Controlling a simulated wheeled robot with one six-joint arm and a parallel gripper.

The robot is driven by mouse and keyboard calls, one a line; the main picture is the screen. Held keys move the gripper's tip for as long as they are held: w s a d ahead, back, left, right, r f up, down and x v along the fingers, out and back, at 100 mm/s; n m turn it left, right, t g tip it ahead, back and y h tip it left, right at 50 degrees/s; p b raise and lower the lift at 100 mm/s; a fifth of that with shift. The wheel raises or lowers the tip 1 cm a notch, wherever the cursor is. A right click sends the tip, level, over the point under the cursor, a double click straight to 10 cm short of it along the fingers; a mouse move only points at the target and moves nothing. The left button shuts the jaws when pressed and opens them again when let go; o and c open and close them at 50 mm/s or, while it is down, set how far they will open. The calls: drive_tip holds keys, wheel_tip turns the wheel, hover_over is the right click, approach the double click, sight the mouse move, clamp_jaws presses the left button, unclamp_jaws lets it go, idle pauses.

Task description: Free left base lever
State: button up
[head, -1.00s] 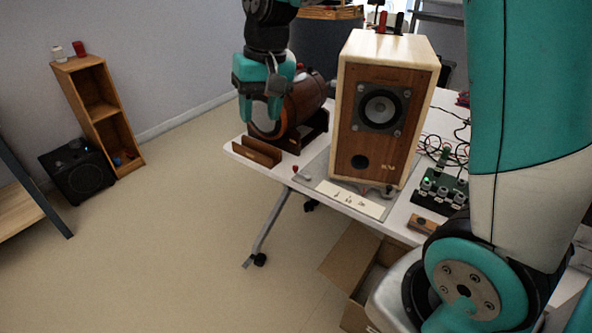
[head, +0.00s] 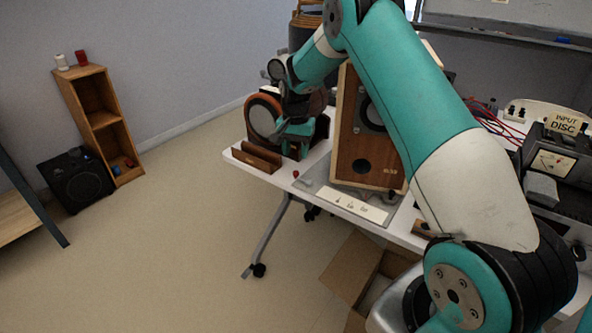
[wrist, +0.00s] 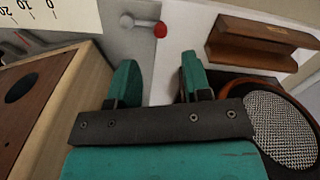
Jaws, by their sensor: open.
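The left base lever (head: 304,179) has a red knob and sits on the grey base plate (head: 350,204) at the front left of the wooden box speaker (head: 368,163). In the wrist view the lever (wrist: 140,22) lies ahead of my gripper (wrist: 158,72), its red knob nearly in line with the gap between the fingers. My gripper (head: 297,132) is open and empty, left of the box speaker and apart from the lever. My arm hides part of the box speaker in the head view.
A round wooden speaker (head: 262,118) stands close to my gripper; its mesh front (wrist: 280,130) shows at right in the wrist view. A slotted wooden block (head: 257,156) lies by the table's left edge.

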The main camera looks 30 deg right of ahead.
sight(296, 172)
wheel_tip(296, 172, down, 7)
drive_tip(key=shift+f, duration=0.2)
clamp_jaws()
